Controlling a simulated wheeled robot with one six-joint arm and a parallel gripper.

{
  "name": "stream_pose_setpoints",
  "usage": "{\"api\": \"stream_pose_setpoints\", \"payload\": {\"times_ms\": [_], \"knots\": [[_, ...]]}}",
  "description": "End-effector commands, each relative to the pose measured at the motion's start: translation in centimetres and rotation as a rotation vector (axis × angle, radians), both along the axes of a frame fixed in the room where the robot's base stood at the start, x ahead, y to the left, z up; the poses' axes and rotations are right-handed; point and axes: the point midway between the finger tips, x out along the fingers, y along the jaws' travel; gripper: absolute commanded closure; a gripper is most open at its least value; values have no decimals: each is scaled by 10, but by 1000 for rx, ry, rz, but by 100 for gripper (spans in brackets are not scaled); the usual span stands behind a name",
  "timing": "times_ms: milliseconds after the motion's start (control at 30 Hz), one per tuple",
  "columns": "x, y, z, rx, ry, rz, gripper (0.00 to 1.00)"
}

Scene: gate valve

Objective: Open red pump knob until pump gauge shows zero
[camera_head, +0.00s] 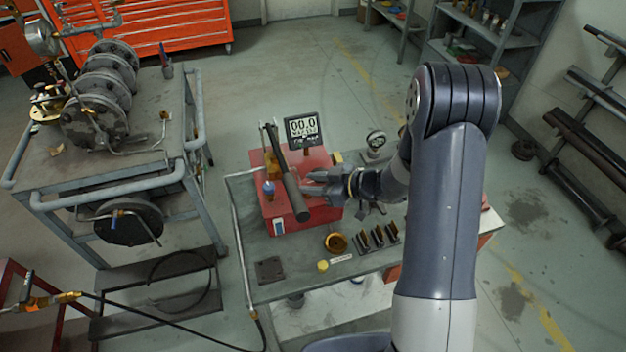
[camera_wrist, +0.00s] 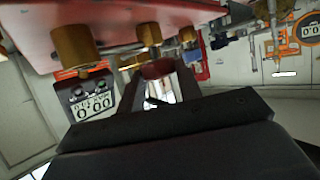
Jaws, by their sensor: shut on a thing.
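The red pump (camera_head: 325,215) stands on the workbench, with a black-handled lever (camera_head: 295,197) across its front. The digital pump gauge (camera_head: 302,127) rises behind it and reads 00.0; a digital display (camera_wrist: 92,105) in the wrist view also shows zeros. My gripper (camera_head: 313,183) reaches in from the right to the pump's side, and its tips are small and partly hidden there. In the wrist view my gripper (camera_wrist: 158,82) is shut on the dark red knob (camera_wrist: 157,68), which sits between the fingers below brass fittings (camera_wrist: 75,45).
Shelving (camera_head: 485,40) stands behind at the right.

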Motion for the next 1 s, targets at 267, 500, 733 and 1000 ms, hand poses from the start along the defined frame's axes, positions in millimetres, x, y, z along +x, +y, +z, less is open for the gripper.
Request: {"api": "stream_pose_setpoints", "payload": {"times_ms": [267,500,733,1000], "knots": [[1,0,1,2,-3,13,89],[1,0,1,2,-3,12,62],[0,0,0,2,-2,11,45],[0,-2,1,0,-1,10,45]]}}
